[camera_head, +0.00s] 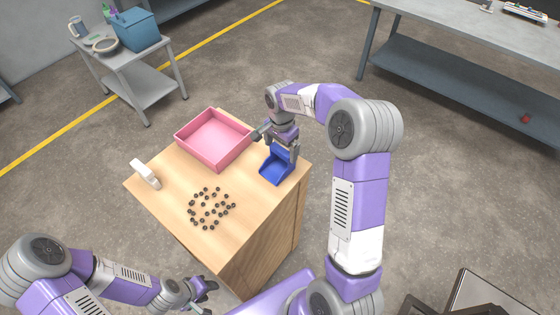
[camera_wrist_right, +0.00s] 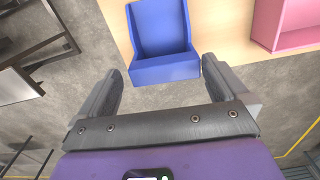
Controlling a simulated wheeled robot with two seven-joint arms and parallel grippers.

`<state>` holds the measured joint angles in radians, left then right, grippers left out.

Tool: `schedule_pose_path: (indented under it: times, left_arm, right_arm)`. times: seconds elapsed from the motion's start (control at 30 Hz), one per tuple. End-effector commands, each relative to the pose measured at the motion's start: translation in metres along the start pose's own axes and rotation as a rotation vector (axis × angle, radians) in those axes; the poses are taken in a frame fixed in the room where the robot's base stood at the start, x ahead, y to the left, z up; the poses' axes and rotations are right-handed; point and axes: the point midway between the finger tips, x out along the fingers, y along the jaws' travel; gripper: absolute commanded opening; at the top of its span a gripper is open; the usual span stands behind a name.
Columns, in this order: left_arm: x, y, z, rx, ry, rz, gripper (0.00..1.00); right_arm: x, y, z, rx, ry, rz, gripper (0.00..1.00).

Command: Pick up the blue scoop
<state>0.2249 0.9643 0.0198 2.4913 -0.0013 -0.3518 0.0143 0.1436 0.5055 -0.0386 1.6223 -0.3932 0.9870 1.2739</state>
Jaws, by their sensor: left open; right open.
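The blue scoop (camera_head: 276,167) lies on the wooden table near its right edge. In the right wrist view the scoop (camera_wrist_right: 165,70) is just beyond my fingertips, roughly between their lines. My right gripper (camera_head: 282,145) is open and empty, above the scoop's far end; its two fingers also show apart in the right wrist view (camera_wrist_right: 163,82). I cannot tell whether they touch the scoop. My left gripper (camera_head: 204,291) is open and empty, low in front of the table's near left side.
On the wooden table (camera_head: 165,198) are a pink tray (camera_head: 214,139), a white bottle-like object (camera_head: 145,174) and several small dark round pieces (camera_head: 211,208). A grey cart (camera_head: 150,50) stands at the back left, a workbench (camera_head: 470,40) at the back right.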

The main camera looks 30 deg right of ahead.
Motion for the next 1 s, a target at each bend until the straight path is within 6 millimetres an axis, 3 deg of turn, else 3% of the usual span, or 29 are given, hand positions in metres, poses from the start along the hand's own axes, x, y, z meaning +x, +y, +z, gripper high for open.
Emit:
schedule_pose_path:
  times: [0.27,0.57,0.9,1.0]
  left_arm:
    - [0.003,-0.001,-0.001,0.0,0.001,0.0,0.43]
    - [0.003,-0.001,-0.001,0.0,0.001,0.0,0.43]
    - [0.003,-0.001,0.0,0.0,0.001,0.0,0.43]
    - [0.003,-0.001,0.0,0.0,0.001,0.0,0.43]
  right_arm:
    - [0.04,-0.002,0.001,-0.001,-0.001,0.002,1.0]
    - [0.044,-0.002,0.001,-0.001,0.0,0.0,0.98]
    - [0.043,-0.002,0.0,0.0,0.0,0.0,0.46]
    - [0.043,-0.002,0.0,0.0,0.0,0.0,0.45]
